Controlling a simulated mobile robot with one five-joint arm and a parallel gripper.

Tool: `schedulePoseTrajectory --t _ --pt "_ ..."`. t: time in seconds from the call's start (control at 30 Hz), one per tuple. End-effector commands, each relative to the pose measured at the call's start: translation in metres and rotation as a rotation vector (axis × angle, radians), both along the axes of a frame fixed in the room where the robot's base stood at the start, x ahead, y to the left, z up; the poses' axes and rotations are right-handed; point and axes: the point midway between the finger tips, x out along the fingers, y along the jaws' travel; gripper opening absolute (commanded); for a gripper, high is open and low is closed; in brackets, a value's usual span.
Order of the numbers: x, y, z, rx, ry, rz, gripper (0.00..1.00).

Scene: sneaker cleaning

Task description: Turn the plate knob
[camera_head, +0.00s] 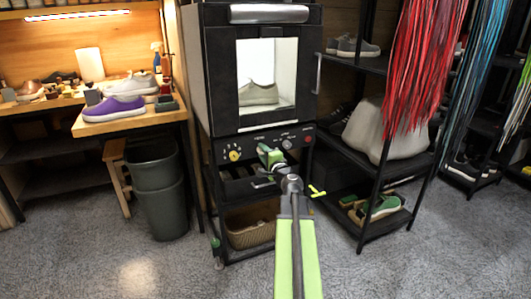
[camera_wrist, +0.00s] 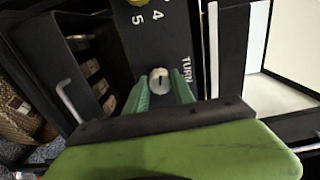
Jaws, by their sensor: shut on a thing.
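The plate knob (camera_wrist: 159,80) is a small round silver knob with a slot, on a black panel beside the letters "TURN". In the wrist view my gripper (camera_wrist: 160,88) has its two green fingers on either side of the knob, closed on it. In the head view my gripper (camera_head: 264,151) reaches the control panel (camera_head: 223,145) of the black cabinet, and it hides the knob there. The cabinet (camera_head: 267,119) has a lit window with a pale shoe on a white surface inside.
A yellow knob (camera_head: 234,153) is on the panel's left, and a red button (camera_head: 307,140) is on its right. Below is an open drawer or shelf with a basket (camera_head: 250,232). A dark bin (camera_head: 160,195) stands left, a shoe rack (camera_head: 378,225) right. The grey floor in front is clear.

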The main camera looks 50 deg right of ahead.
Motion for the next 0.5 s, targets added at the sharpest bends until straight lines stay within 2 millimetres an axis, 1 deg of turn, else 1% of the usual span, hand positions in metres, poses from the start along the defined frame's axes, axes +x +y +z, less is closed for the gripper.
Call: schedulePoseTrajectory --t 0.2,0.5 --pt "-0.0016 -0.0007 -0.0011 -0.139 0.058 -0.003 0.0" --pt "-0.0012 0.0 -0.0015 -0.249 0.104 -0.001 0.0"
